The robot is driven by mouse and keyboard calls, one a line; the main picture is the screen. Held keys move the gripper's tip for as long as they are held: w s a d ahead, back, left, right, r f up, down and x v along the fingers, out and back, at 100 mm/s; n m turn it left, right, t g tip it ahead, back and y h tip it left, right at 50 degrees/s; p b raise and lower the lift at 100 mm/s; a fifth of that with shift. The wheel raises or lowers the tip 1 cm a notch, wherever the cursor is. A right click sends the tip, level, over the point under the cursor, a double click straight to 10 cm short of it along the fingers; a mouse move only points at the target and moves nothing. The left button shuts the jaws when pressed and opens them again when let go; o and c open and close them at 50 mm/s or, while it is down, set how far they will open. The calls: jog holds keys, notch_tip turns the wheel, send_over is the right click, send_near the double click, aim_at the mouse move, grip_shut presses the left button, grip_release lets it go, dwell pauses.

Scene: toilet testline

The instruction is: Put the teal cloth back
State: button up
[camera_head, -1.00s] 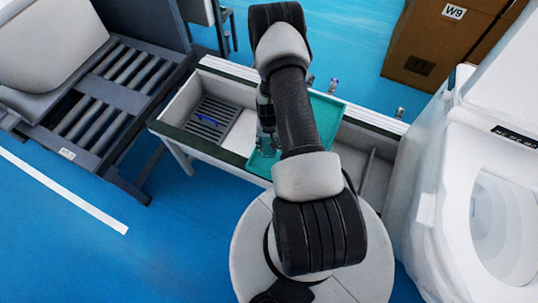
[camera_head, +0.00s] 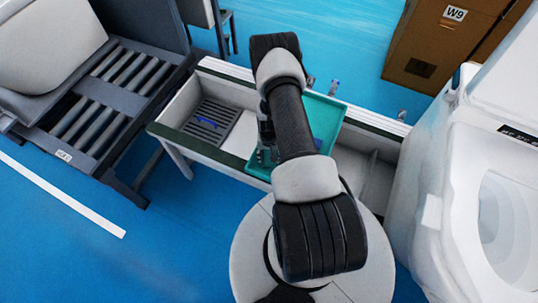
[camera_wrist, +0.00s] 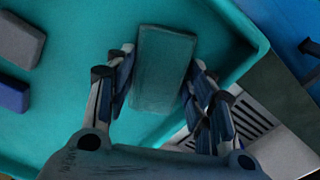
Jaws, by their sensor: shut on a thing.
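The teal cloth (camera_wrist: 163,62) is a flat, rectangular teal block in the wrist view. My gripper (camera_wrist: 160,88) is shut on it, with one finger along each long side. It is over the teal tray (camera_wrist: 85,125), near a rim. I cannot tell whether the cloth touches the tray floor. In the head view, the teal tray (camera_head: 326,122) sits on the bench, partly behind my arm. My gripper (camera_head: 264,156) is low over the tray's left part there, and the cloth is hidden.
A grey block (camera_wrist: 18,42) and a dark blue block (camera_wrist: 10,95) lie in the tray. A slotted grate (camera_head: 212,118) is left of the tray on the bench (camera_head: 190,82). A white toilet (camera_head: 455,180) stands right, a cardboard box (camera_head: 435,45) behind, and a roller conveyor (camera_head: 95,110) left.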

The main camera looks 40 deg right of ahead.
jog(key=o, duration=0.8)
jog(key=shift+f, duration=0.1)
jog(key=shift+c, duration=0.2)
jog(key=w+a+r+n+t+p, duration=0.1)
jog(key=w+a+r+p, duration=0.15)
jog(key=r, duration=1.25)
jog(key=w+a+r+n+p, duration=0.15)
jog(key=w+r, duration=0.25)
jog(key=r, duration=1.1)
jog(key=s+a+r+n+t, duration=0.1)
jog(key=a+r, duration=0.2)
jog(key=r, duration=0.4)
jog(key=a+r+n, duration=0.1)
jog(key=a+r, duration=0.2)
jog(key=r, duration=0.4)
jog(key=s+a+r+n+t, duration=0.1)
jog(key=s+a+r+n, duration=0.1)
jog(key=s+a+r, duration=0.4)
jog(key=s+a+r+n+t, duration=0.1)
jog(key=s+a+r+n, duration=0.1)
jog(key=s+a+r, duration=0.5)
jog(key=s+r, duration=0.4)
jog(key=s, duration=0.3)
jog(key=shift+a+r+t, duration=0.15)
jog(key=shift+a+t, duration=0.1)
jog(key=shift+t, duration=0.05)
